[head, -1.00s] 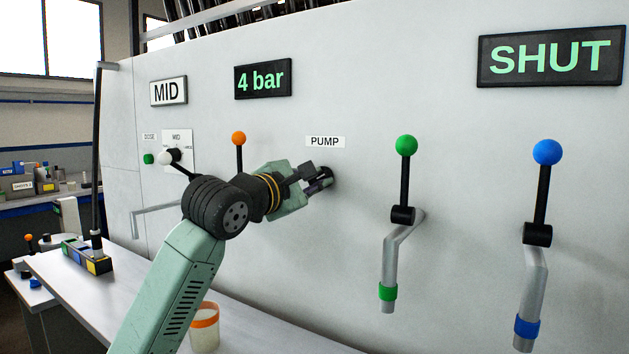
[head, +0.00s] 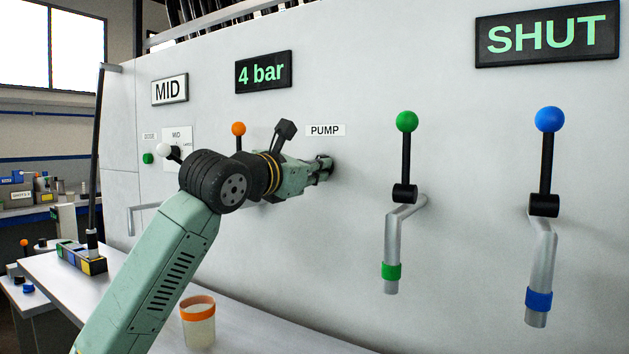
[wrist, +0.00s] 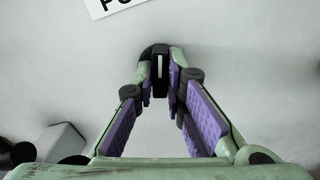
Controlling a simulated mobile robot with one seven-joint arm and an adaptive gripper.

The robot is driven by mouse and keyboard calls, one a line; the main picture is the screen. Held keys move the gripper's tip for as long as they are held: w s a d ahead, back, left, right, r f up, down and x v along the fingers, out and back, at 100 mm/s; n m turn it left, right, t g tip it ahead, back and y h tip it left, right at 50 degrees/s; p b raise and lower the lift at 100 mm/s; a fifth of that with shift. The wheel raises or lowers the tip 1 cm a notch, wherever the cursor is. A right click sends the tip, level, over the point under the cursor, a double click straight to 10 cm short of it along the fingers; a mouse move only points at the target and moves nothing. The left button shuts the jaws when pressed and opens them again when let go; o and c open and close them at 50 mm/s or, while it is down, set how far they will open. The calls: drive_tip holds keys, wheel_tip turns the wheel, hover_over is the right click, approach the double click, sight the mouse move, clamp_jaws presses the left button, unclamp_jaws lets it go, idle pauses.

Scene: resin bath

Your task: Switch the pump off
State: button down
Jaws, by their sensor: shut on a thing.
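The pump knob (wrist: 161,75) is a black turning knob with a white line on its face, on the pale wall panel below the PUMP label (head: 325,130). In the wrist view it sits between the tips of my gripper's purple-padded fingers (wrist: 162,92), and the white line runs along the picture's upright. My gripper (head: 322,168) is shut on the knob, which it mostly hides in the head view. The label is tilted and cut off in the wrist view. The gauge display (head: 263,72) reads 4 bar.
An orange-topped lever (head: 239,131) is close behind my wrist. Green (head: 407,122) and blue (head: 549,120) levers with spouts are to the right. Other displays read MID (head: 169,91) and SHUT (head: 547,35). An orange-rimmed cup (head: 198,323) stands on the bench below my arm.

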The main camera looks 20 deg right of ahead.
drive_tip(key=shift+n+b, duration=1)
drive_tip(key=shift+n, duration=0.7)
drive_tip(key=c, duration=1.7)
unclamp_jaws()
drive_tip(key=shift+o, duration=0.2)
drive_tip(key=v, duration=1.2)
